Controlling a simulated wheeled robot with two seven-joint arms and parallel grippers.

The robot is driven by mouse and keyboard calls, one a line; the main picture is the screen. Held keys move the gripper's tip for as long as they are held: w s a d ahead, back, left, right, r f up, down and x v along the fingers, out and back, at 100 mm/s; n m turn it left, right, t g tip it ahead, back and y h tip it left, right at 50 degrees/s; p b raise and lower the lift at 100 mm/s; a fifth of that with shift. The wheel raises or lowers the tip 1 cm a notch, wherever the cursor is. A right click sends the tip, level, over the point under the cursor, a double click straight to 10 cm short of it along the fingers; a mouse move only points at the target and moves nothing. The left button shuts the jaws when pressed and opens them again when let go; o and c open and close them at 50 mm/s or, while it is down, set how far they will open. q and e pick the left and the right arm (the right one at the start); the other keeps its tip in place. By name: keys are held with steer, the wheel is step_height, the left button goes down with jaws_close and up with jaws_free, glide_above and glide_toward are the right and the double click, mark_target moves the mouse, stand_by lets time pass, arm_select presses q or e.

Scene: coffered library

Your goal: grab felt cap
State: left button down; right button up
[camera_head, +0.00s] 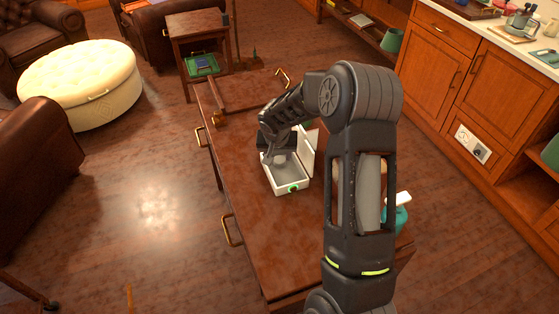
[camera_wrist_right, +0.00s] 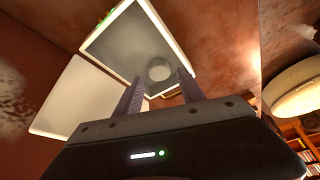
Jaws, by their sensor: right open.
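A white open box (camera_head: 290,187) with a hinged lid stands on the brown desk; its rim also shows in the right wrist view (camera_wrist_right: 172,28). A small round pale grey thing (camera_wrist_right: 158,69), which looks like the felt cap, lies inside the box on its grey floor. My right gripper (camera_head: 277,156) is over the box, its fingers pointing down into it. In the right wrist view its two fingers (camera_wrist_right: 158,92) are apart, with the round thing just beyond the tips and nothing held. My right arm hides part of the desk. My left gripper is not in view.
The box lid (camera_head: 308,149) stands open on the right side. A teal item (camera_head: 395,219) with a white top is on the desk, partly behind my arm. A green tray (camera_head: 201,66) sits beyond the desk's far end. A cream ottoman (camera_head: 80,84) stands on the left.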

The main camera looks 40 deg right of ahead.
mark_target(279, 161)
steer(key=shift+d+f, duration=0.1)
steer(key=shift+f, duration=0.1)
steer(key=p+x, duration=0.1)
steer(key=x, duration=0.3)
steer(key=shift+w+d+f+p, duration=0.15)
steer(key=shift+d+f+p, duration=0.15)
steer(key=shift+p, duration=0.1)
stand_by(0.3)
jaws_close()
stand_by(0.4)
